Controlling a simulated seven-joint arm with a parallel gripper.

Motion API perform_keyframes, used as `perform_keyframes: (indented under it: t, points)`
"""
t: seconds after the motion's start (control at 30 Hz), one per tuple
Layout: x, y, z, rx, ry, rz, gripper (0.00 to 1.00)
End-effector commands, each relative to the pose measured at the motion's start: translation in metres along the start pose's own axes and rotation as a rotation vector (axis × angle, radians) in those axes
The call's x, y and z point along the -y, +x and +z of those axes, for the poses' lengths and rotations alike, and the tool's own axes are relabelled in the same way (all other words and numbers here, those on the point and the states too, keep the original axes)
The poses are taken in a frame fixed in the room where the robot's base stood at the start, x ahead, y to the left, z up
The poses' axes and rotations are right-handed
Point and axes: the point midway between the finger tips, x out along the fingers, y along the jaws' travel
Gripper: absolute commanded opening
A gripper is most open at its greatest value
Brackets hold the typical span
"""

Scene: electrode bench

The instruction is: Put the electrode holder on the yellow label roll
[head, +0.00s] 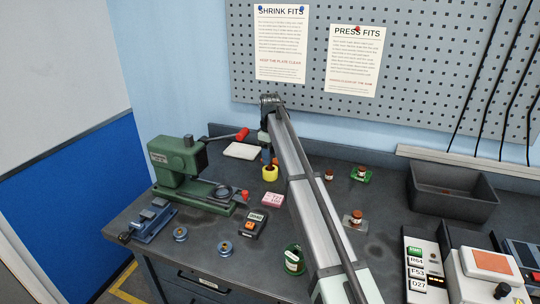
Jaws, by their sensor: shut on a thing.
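The yellow label roll (270,174) stands on the dark bench top, left of the picture's middle. My gripper (267,157) points down directly over the roll, at the end of the long grey arm. It is shut on a small brownish thing (274,161), which I take to be the electrode holder. That thing is mostly hidden by the fingers and is very small in this view. It is at the top of the roll; I cannot tell whether it touches the roll or hangs just above it.
A green press (178,165) with a red-tipped lever stands left of the roll. A pink block (272,199), a dark meter (253,223) and a green roll (293,260) lie in front. Small brown-topped pieces (356,217) and a grey bin (452,194) are to the right.

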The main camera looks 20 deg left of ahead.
Motion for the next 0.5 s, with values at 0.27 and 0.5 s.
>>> perform_keyframes:
  t: [0.27,0.5]
  points:
    - [0.0000,0.0025,0.0000,0.000,0.000,0.000,0.60]
    - [0.0000,0.0025,0.0000,0.000,0.000,0.000,0.76]
